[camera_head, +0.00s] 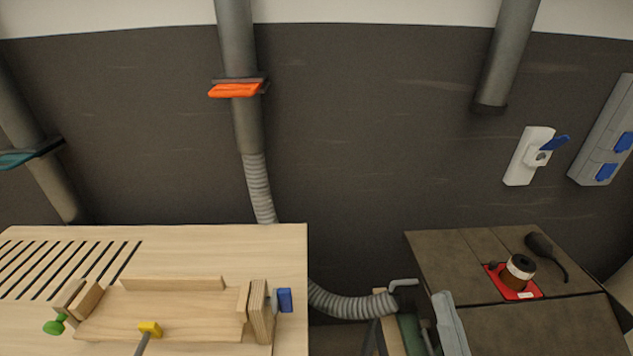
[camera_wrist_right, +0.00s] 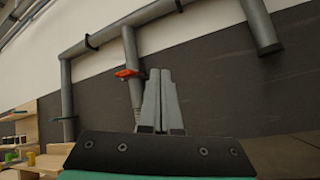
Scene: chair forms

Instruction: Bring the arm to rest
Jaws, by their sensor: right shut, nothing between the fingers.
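My right gripper (camera_wrist_right: 160,73) is in the right wrist view, its two grey fingers together with nothing between them. The fingers point up toward the wall, with the orange-red gate on a duct to their left. In the head view a grey piece (camera_head: 449,322) at the lower edge, right of the hose end, may be part of my right gripper; I cannot tell for sure. My left gripper is in neither view.
A wooden bench (camera_head: 200,240) at left holds a wooden form (camera_head: 180,312) with green, yellow and blue clamp parts. A dark table (camera_head: 450,255) at right bears a jar (camera_head: 518,270) on a red mat. A ribbed hose (camera_head: 345,303) ends between them. Ducts and sockets line the wall.

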